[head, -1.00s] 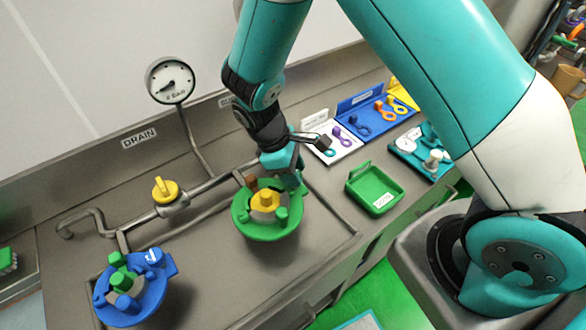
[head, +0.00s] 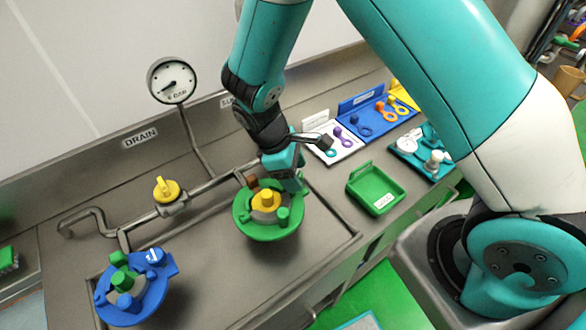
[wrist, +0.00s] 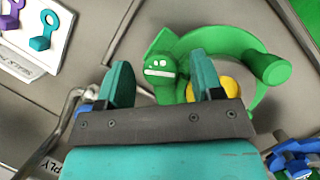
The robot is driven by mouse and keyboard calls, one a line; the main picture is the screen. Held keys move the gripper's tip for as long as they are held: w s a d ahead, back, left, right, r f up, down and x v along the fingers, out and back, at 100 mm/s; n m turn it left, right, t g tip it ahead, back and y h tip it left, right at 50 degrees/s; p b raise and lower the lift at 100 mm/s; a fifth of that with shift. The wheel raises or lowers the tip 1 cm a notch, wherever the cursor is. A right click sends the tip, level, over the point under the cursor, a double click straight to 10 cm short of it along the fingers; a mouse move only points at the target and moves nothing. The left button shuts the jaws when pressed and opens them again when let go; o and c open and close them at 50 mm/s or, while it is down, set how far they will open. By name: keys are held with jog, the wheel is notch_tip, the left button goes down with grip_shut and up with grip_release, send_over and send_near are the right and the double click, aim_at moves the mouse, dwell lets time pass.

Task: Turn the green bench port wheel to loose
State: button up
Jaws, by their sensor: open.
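The green bench port wheel (head: 256,230) lies on the steel bench, with a yellow hub (head: 266,199) at its middle and green knobs on its rim. In the wrist view the wheel (wrist: 262,100) fills the upper right. My gripper (head: 292,186) is at the wheel's far right side in the head view, pointing down. In the wrist view its two teal fingers (wrist: 162,85) are apart, and a green knob with a white mark (wrist: 160,65) shows between them. I cannot tell whether either finger touches the knob. My gripper hides part of the far rim in the head view.
A blue port wheel (head: 150,300) sits at the lower left. A yellow valve handle (head: 166,189), pipes and a pressure gauge (head: 172,80) stand behind. A green tray (head: 375,190) and tool boards (head: 362,125) lie to the right. The bench between the wheels is clear.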

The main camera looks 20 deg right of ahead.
jog(key=shift+r, duration=0.1)
jog(key=b+v, duration=0.2)
jog(key=v, duration=1.5)
jog(key=shift+a, duration=0.25)
jog(key=s+r+m+t+y, duration=0.1)
jog(key=s+r+m+y, duration=0.1)
jog(key=s, duration=0.7)
jog(key=s+d+r+m+t+y+b, duration=0.1)
jog(key=s+r+y, duration=0.3)
jog(key=s, duration=0.6)
jog(key=shift+s+d+m+y, duration=0.2)
jog(key=shift+s+m+y, duration=0.15)
jog(key=shift+m+y, duration=0.45)
